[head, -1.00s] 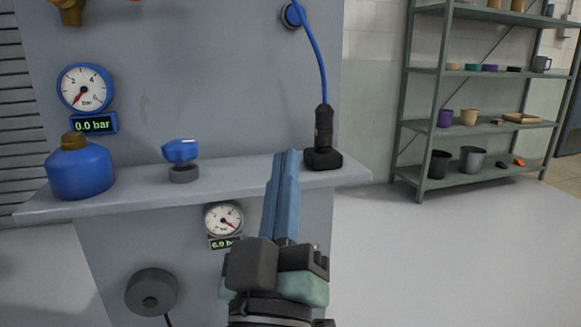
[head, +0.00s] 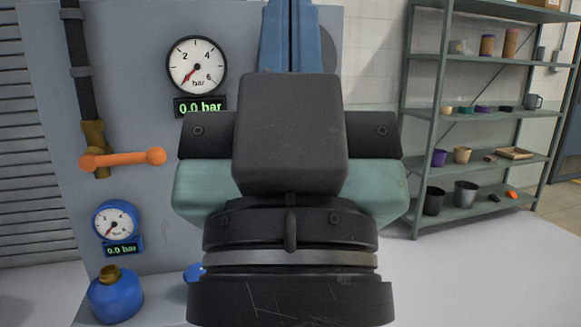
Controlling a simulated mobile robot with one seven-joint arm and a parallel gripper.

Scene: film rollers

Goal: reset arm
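My gripper (head: 290,30) is raised large in the middle of the head view, pointing up and away in front of the grey panel. Its two blue fingers lie side by side with only a thin dark line between them, so it looks shut. Their tips run out of the top edge of the picture. No held object shows. The gripper body covers the middle of the panel and most of the ledge.
The grey panel carries a large gauge (head: 197,66), an orange valve handle (head: 122,160) and a small blue gauge (head: 115,221). A blue bottle (head: 117,294) stands lower left. A shelf rack (head: 411,140) with cups stands at right. The floor before it looks clear.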

